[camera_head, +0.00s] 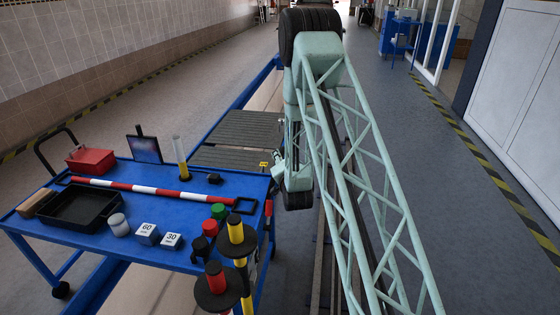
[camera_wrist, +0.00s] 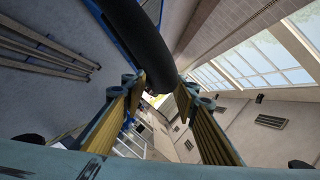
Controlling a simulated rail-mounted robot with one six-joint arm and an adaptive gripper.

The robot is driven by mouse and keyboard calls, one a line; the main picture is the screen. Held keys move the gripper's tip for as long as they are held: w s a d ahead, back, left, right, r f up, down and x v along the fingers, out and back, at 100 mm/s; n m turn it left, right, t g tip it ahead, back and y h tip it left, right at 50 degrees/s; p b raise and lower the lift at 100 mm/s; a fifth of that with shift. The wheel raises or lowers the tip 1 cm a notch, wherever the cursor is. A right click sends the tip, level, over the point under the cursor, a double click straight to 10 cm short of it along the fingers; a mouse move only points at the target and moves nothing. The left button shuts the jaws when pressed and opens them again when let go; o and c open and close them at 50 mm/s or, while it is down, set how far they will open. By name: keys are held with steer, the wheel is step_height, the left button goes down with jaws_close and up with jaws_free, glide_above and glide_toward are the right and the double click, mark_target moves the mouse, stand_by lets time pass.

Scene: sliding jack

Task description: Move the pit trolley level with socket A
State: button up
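My gripper (camera_wrist: 161,88) shows in the wrist view as two yellow-padded fingers standing apart. A thick black rounded piece (camera_wrist: 140,38) comes down from the top between and beyond the fingertips. I cannot tell what it belongs to or whether the fingers touch it. In the head view my arm's lower end hangs beside slatted grey boards (camera_head: 250,127), which have a small yellow tag (camera_head: 264,164) at their near right corner. I cannot pick out the pit trolley for certain, and no mark for socket A is readable. My lattice arm hides much of the right middle.
A blue wheeled table (camera_head: 165,262) stands at left, carrying a black tray (camera_head: 80,208), a red-white bar (camera_head: 150,190), a red box (camera_head: 90,160) and blocks marked 60 and 30. Stacked discs on posts (camera_head: 236,240) stand at its right.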

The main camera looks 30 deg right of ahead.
steer(key=shift+w, duration=0.25)
jaws_close()
steer(key=shift+d+f, duration=0.1)
steer(key=shift+s, duration=0.15)
